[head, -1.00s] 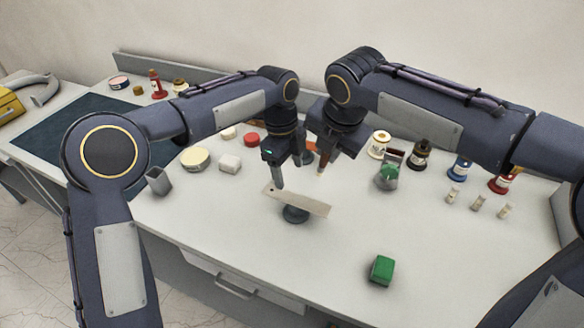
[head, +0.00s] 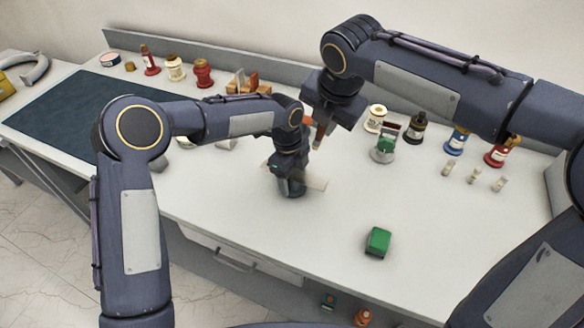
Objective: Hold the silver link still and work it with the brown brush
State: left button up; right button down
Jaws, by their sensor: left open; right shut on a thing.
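The silver link (head: 316,182), a pale flat bar, lies near the middle of the white bench, where a small round stand was visible beneath it earlier. My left gripper (head: 290,188) is down over the link and hides its middle and the stand. It is open; I cannot see whether its fingers straddle or touch the link. My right gripper (head: 324,124) is shut on the brown brush (head: 319,138), which points down behind the link and above the bench, apart from the link.
A green block (head: 377,241) lies at the front right. Bottles and spools, including a black one (head: 416,130) and a blue one (head: 457,141), stand at the back right. Small pale pieces (head: 474,172) lie before them. A dark mat (head: 62,115) covers the left. The front middle is clear.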

pick_arm(q)
jog(key=shift+f, duration=0.1)
jog(key=c, duration=1.4)
